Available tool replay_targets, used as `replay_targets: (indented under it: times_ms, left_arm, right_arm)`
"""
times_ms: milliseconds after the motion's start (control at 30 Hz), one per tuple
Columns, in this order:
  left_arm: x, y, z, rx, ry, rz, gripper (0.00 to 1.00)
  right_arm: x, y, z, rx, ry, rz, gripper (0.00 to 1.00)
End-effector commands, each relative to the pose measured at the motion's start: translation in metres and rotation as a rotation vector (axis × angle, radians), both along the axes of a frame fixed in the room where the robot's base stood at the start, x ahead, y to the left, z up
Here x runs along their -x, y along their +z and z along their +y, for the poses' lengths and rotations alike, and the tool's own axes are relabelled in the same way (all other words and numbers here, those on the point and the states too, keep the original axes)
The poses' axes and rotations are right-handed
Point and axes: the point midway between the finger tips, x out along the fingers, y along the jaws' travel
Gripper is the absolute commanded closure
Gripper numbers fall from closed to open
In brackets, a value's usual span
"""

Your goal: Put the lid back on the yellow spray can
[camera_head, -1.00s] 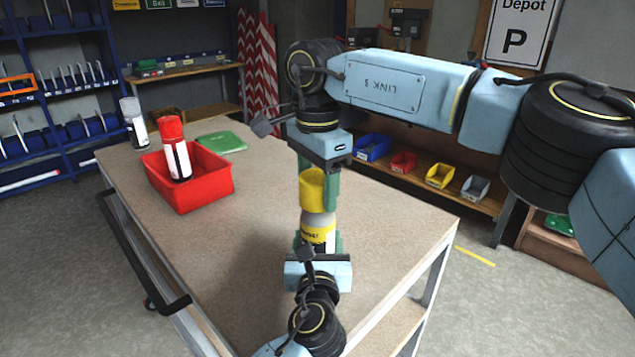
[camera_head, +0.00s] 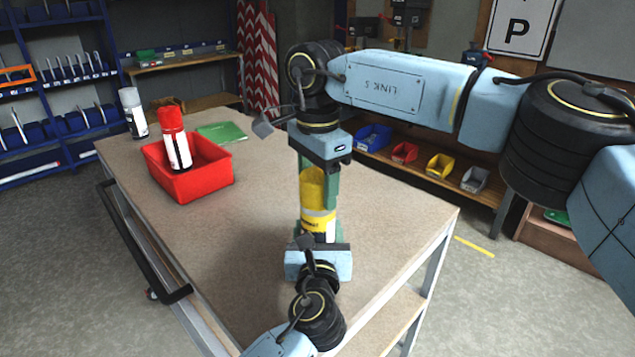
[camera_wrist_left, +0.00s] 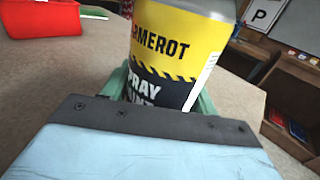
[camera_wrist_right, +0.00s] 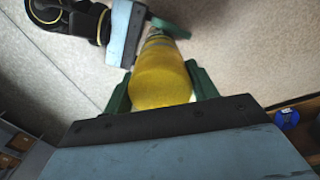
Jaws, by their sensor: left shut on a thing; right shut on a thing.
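The yellow lid (camera_head: 312,186) is held between the green fingers of my right gripper (camera_head: 318,195), with the open side hidden. The yellow spray can (camera_head: 318,224) stands upright below it, held by my left gripper (camera_head: 319,240). The lid sits in line over the can's top, with only a thin grey band of the can showing between them. I cannot tell whether it is fully seated. The left wrist view shows the can's yellow and black label (camera_wrist_left: 170,50). The right wrist view shows the lid (camera_wrist_right: 160,78) between the fingers, the can beyond it.
A red bin (camera_head: 205,183) on the table (camera_head: 240,240) holds a red-capped can (camera_head: 174,138). A white-capped can (camera_head: 133,112) and a green flat item (camera_head: 221,133) are near the table's back. The table's middle is clear. Shelves with coloured bins (camera_head: 440,165) stand behind.

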Motion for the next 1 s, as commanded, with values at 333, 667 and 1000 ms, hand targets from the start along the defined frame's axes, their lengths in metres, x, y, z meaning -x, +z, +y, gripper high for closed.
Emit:
replay_targets:
  times_ms: [333, 667, 1000]
  left_arm:
    - [0.000, 0.000, 0.000, -0.001, 0.000, 0.001, 0.82]
    - [0.000, -0.001, 0.000, -0.001, 0.000, 0.001, 0.82]
    - [0.000, -0.001, 0.000, -0.001, 0.000, 0.001, 0.82]
  right_arm:
    - [0.000, -0.005, 0.000, 0.000, 0.000, 0.000, 0.63]
    - [0.000, -0.012, 0.000, 0.000, 0.000, 0.000, 0.63]
    - [0.000, -0.013, 0.000, 0.000, 0.000, 0.000, 0.17]
